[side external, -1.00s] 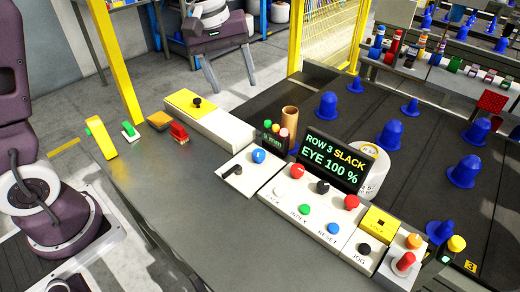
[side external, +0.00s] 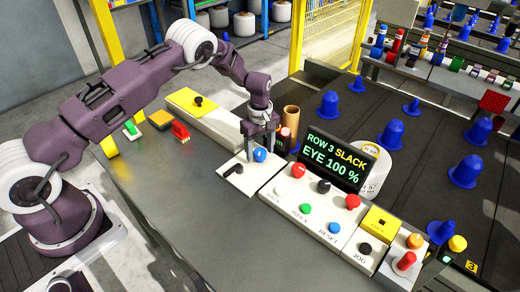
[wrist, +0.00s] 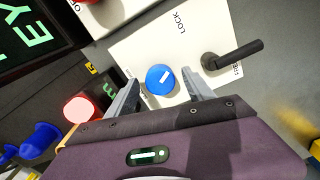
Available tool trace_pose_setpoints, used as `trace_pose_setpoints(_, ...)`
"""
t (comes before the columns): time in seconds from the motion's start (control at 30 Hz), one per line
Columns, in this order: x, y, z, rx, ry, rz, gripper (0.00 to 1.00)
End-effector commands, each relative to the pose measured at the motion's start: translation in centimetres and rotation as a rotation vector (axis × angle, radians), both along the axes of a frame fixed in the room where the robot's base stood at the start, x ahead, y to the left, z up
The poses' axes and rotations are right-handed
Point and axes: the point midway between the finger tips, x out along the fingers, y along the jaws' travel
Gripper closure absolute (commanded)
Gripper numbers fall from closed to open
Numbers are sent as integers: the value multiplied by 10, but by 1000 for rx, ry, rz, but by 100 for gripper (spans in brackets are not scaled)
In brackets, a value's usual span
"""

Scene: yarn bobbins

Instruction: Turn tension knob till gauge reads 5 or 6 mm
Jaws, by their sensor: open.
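The blue round knob (side external: 260,154) with a white pointer mark sits on a white panel (side external: 240,182); it also shows in the wrist view (wrist: 160,79). My gripper (side external: 262,148) points down over it, open. In the wrist view my gripper's fingertips (wrist: 161,84) stand on either side of the knob; I cannot tell whether they touch it. A small dark gauge display with green characters (wrist: 108,90) is mostly hidden by my gripper, and its reading cannot be made out.
The large screen (side external: 337,158) reads ROW 3 SLACK, EYE 100 %. A button panel (side external: 318,208) adjoins at right. A cardboard tube (side external: 291,118) stands behind my gripper. The grey table front is clear.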

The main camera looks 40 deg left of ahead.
Motion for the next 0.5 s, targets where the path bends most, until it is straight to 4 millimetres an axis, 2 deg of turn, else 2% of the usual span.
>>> trace_pose_setpoints(0.17, 0, 0, 0, 0, 0, -1, 41)
trace_pose_setpoints(0.4, 0, 0, 0, 0, 0, -1, 88)
trace_pose_setpoints(0.47, 0, 0, 0, 0, 0, -1, 100)
trace_pose_setpoints(0.5, 0, 0, 0, 0, 0, -1, 100)
